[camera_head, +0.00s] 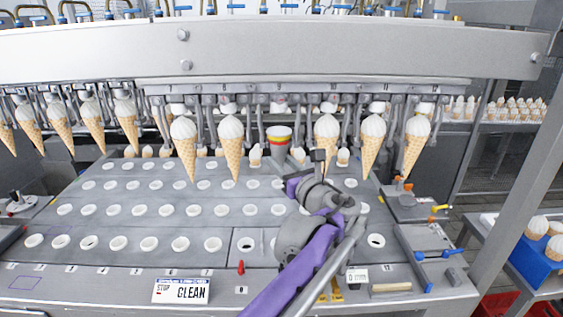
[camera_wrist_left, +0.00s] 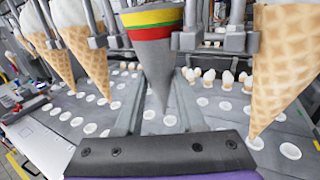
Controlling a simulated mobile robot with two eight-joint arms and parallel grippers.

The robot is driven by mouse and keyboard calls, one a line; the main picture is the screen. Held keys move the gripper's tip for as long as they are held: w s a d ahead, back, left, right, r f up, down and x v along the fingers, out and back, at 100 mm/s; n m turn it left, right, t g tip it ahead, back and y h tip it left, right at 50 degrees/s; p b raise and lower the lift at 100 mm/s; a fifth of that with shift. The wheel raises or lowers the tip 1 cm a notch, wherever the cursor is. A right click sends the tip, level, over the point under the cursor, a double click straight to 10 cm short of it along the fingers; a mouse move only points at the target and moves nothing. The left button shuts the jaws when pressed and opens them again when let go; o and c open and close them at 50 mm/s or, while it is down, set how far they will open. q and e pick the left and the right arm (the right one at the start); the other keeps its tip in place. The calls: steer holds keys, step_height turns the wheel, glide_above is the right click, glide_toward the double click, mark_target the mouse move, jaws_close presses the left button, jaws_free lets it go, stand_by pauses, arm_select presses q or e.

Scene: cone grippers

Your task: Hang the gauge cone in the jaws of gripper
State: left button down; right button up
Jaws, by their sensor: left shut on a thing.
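The gauge cone (camera_head: 279,137) is grey with green, red and yellow bands near its rim. It is upright, point down, below the empty-looking station in the row of hanging ice cream cones. My left gripper (camera_head: 293,168) is shut on its lower part, reaching in from the front. In the left wrist view the gauge cone (camera_wrist_left: 153,60) stands between the gripper's fingers (camera_wrist_left: 157,105). The machine's metal jaws (camera_wrist_left: 188,40) show on both sides of its banded top; I cannot tell whether they touch it. My right gripper is not in view.
Filled waffle cones (camera_head: 231,140) hang on the left, and another (camera_head: 326,138) hangs close on the right. Below is a grey deck with rows of white-rimmed holes (camera_head: 150,243). A "CLEAN" sign (camera_head: 181,291) stands at the front. A blue cone crate (camera_head: 540,262) is at right.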

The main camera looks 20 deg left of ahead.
arm_select(q)
steer(key=shift+f, duration=0.1)
steer(key=shift+c, duration=0.6)
jaws_free()
steer(key=s+d, duration=0.2)
steer(key=s, duration=0.6)
steer(key=shift+s+d, duration=0.25)
steer(key=shift+s, duration=0.1)
stand_by(0.8)
